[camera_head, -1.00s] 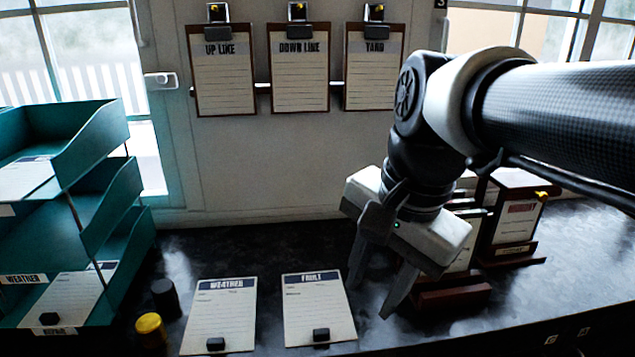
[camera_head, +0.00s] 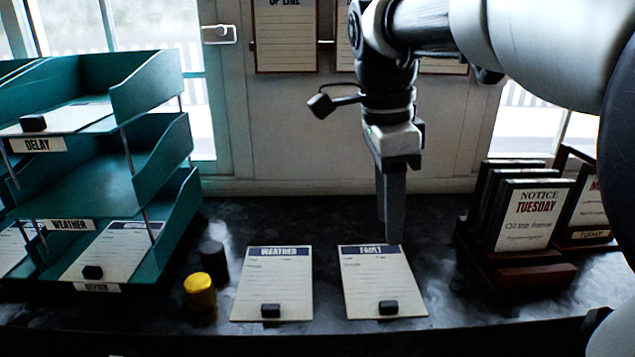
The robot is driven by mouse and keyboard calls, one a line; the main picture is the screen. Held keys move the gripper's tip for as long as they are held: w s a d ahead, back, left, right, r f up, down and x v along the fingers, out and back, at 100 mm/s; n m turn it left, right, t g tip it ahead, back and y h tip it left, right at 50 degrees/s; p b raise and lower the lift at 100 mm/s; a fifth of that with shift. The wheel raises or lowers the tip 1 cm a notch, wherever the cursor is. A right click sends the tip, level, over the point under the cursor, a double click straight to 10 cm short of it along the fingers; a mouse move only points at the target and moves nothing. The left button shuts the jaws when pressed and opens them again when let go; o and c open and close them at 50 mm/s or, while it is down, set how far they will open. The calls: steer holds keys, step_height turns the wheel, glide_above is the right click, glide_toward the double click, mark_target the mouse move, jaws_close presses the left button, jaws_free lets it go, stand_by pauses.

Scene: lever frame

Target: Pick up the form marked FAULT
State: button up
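The form marked FAULT (camera_head: 378,285) lies flat on the dark counter, with a small black block (camera_head: 388,307) on its lower part. The form marked WEATHER (camera_head: 272,280) lies to its left, with a similar black block (camera_head: 270,310). My gripper (camera_head: 390,240) points down above the far edge of the FAULT form, near its upper right corner. I see its fingers nearly edge-on, so the gap between them cannot be judged. Nothing shows held below the fingertips. The exact height above the counter is unclear.
Teal stacked trays (camera_head: 160,205) with several labels stand at the left. A yellow-topped cylinder (camera_head: 200,292) and a black cylinder (camera_head: 214,262) stand beside them. A notice rack (camera_head: 525,278) is at the right. Clipboards (camera_head: 285,40) hang on the wall behind. Counter between forms and rack is clear.

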steer(key=b, duration=0.2)
glide_above(389, 304)
steer(key=f, duration=1.1)
steer(key=shift+a+f, duration=0.25)
steer(key=shift+d+f, duration=0.2)
steer(key=shift+f, duration=2.7)
jaws_close()
